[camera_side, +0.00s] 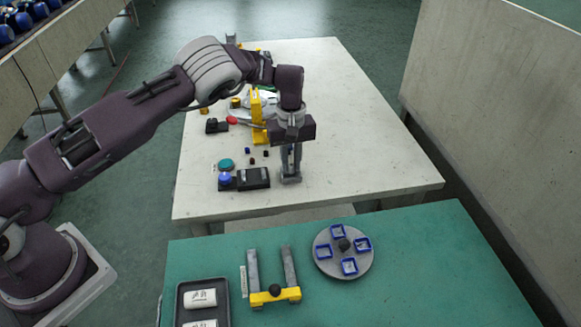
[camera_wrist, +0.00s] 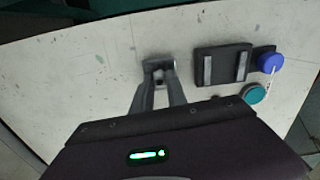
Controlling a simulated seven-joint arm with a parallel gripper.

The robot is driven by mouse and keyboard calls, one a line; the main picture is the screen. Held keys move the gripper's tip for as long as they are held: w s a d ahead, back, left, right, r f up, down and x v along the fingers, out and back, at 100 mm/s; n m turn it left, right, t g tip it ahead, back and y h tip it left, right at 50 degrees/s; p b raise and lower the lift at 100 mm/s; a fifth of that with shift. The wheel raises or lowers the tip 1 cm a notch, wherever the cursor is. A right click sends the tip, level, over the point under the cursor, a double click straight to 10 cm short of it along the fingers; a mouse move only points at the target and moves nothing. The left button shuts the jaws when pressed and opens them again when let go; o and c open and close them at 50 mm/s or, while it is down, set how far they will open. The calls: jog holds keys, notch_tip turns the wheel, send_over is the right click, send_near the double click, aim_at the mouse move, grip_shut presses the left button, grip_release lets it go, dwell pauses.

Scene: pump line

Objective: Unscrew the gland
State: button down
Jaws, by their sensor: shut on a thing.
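A small grey fitting stands on the white table; its square grey base (camera_side: 290,179) shows under my gripper (camera_side: 291,160) in the side view. In the wrist view the fitting (camera_wrist: 158,64) sits at the tips of my gripper (camera_wrist: 160,82). My gripper points straight down, and its two fingers are shut on the top of the fitting, which I take to be the gland. The fingers hide most of the gland, so its thread and how far it is turned cannot be seen.
A black block (camera_side: 254,178) with a blue knob (camera_side: 225,178) lies just left of the fitting, with a teal disc (camera_side: 226,164) behind it. A yellow stand (camera_side: 257,115) is farther back. The white table's right side is clear. A green table (camera_side: 420,270) is in front.

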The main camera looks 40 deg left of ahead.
jog(key=n, duration=0.7)
jog(key=n, duration=0.7)
